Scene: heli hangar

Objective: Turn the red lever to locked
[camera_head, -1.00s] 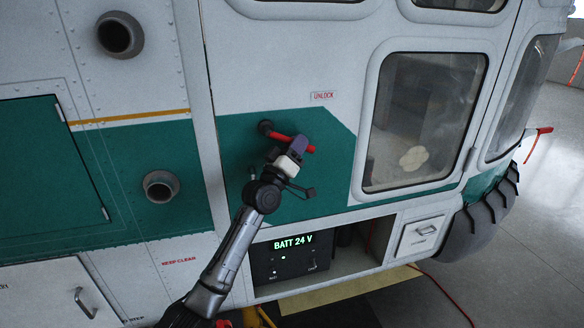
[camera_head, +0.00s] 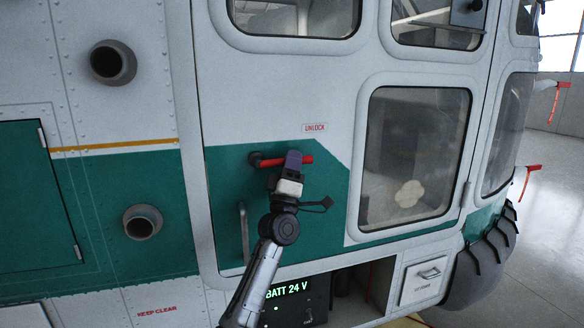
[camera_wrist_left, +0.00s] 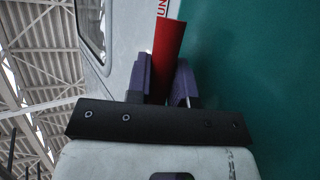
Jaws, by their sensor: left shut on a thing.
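The red lever (camera_head: 272,161) is on the green part of the helicopter door, on a dark round pivot at its left end. It lies close to level, its free end pointing right. My left gripper (camera_head: 293,160) is shut on the lever's outer part, and the red tip sticks out to the right of the fingers. In the left wrist view the red lever (camera_wrist_left: 166,48) stands between the two purple fingers (camera_wrist_left: 160,82). A small UNLOCK label (camera_head: 315,127) is above the lever's right end. My right gripper is not in view.
A vertical door handle (camera_head: 244,232) is below and left of the lever. A large window (camera_head: 415,150) is to the right. Two dark round pipes (camera_head: 112,62) stick out of the left panel. A BATT 24 V display (camera_head: 288,291) sits below.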

